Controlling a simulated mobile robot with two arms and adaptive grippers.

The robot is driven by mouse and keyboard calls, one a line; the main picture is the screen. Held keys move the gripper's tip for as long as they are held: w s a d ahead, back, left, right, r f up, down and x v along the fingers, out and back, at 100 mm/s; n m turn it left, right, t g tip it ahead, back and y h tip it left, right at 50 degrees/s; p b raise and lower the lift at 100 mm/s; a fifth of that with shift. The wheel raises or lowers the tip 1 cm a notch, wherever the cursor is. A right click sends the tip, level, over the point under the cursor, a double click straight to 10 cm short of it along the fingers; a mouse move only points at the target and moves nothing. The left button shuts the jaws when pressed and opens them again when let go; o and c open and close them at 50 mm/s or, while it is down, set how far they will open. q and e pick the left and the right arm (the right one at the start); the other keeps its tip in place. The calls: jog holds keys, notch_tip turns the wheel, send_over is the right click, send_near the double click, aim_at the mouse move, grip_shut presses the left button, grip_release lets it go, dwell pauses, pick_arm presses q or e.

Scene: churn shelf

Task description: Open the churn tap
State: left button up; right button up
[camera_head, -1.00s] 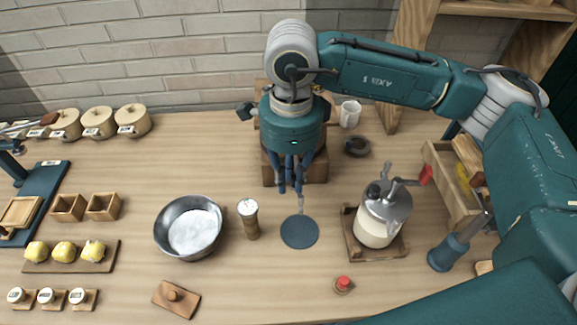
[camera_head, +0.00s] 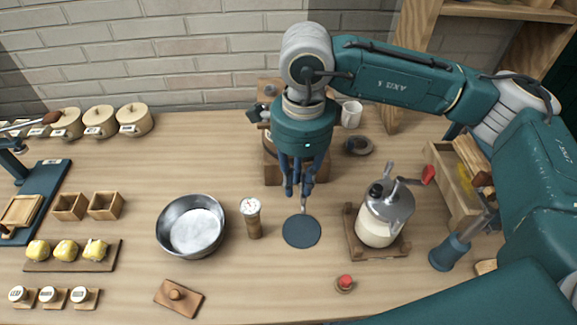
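My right gripper (camera_head: 299,191) hangs fingers-down in front of a wooden stand (camera_head: 318,166) at the back middle. Its body hides most of what stands there, so the churn and its tap handle cannot be made out. A small pale metal spout (camera_head: 303,207) shows just below the fingertips, above a dark round mat (camera_head: 301,231). The fingers look a little apart, but I cannot tell whether they hold anything. A glass jar with a metal lid and red-handled crank (camera_head: 379,226) stands on a wooden base to the right. My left gripper is not in view.
A metal bowl with white contents (camera_head: 191,232) and a gauge-topped cylinder (camera_head: 252,218) stand left of the mat. A red button (camera_head: 345,283) is in front. A white mug (camera_head: 350,113) and a dark ring-shaped dish (camera_head: 358,145) stand behind, near the wall.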

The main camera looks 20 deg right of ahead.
jog(key=shift+w+d+r, duration=0.1)
jog(key=shift+w+d, duration=0.05)
jog(key=shift+d, duration=0.45)
jog(key=shift+w+r+p, duration=0.15)
jog(key=shift+r+p, duration=0.25)
jog(key=shift+r, duration=0.35)
jog(key=r, duration=0.1)
jog(key=r+p, duration=0.1)
jog(key=r, duration=0.2)
jog(key=shift+s+d+p, duration=0.15)
jog(key=shift+s+p, duration=0.1)
jog(key=shift+p, duration=0.05)
jog(key=shift+r, duration=0.3)
jog(key=shift+s+d+r, duration=0.1)
jog(key=shift+r, duration=0.3)
